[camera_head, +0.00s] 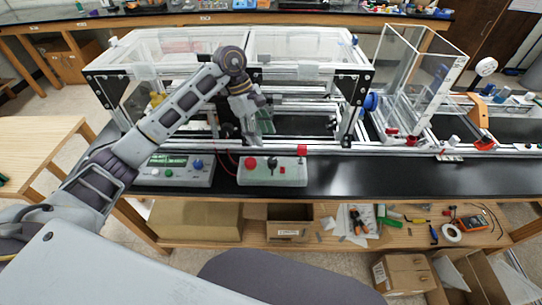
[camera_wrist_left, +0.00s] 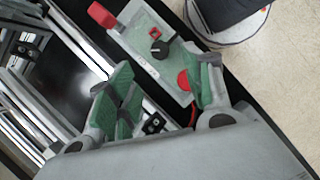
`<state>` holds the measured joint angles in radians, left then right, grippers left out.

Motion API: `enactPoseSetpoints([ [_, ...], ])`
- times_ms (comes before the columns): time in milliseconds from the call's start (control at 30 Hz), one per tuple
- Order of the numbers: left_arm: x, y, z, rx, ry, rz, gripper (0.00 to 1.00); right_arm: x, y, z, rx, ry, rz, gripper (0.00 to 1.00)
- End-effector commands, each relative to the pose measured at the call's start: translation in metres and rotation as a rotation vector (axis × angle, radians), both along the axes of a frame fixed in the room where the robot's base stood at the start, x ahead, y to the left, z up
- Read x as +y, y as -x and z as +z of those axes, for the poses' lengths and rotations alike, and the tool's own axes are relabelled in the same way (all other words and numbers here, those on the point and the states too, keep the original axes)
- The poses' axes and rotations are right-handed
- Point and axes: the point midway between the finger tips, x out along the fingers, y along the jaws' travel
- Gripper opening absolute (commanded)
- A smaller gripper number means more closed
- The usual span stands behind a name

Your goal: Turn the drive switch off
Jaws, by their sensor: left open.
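A light grey control box (camera_head: 272,180) stands on the black bench top in front of the extrusion frame. It carries a red round button (camera_head: 250,163), a black knob switch (camera_head: 271,163) and a small red square switch (camera_head: 282,170). In the left wrist view the box shows the black knob (camera_wrist_left: 158,48), the small red square (camera_wrist_left: 155,33) and the red button (camera_wrist_left: 185,80). I cannot read which is labelled drive. My left gripper (camera_head: 262,120) is above and behind the box, open and empty. Its green-padded fingers (camera_wrist_left: 165,92) point toward the box, apart from the knob.
The extrusion frame (camera_head: 250,145) with clear panels rises behind. A red block (camera_head: 302,150) sits at the control box's back right corner. The bench top to the right is clear.

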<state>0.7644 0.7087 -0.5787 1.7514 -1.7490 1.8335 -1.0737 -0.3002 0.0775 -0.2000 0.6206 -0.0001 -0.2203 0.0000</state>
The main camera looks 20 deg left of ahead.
Motion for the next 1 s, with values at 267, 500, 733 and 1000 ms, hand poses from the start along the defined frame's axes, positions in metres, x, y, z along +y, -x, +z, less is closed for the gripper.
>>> enactPoseSetpoints([
  [267, -0.012, 0.003, -0.029, 0.003, 0.001, 0.001, 0.51, 0.000, 0.000, 0.008, -0.001, 0.000, 0.000, 0.40],
  [500, -0.023, 0.006, -0.055, 0.003, 0.001, 0.001, 0.51, -0.001, 0.000, 0.014, -0.001, 0.001, 0.000, 0.40],
  [733, -0.032, 0.008, -0.078, 0.001, 0.001, 0.002, 0.51, -0.003, 0.000, 0.019, -0.001, 0.003, 0.001, 0.40],
  [1000, -0.037, 0.009, -0.092, -0.001, 0.000, 0.001, 0.51, -0.004, 0.000, 0.021, 0.000, 0.004, 0.002, 0.40],
])
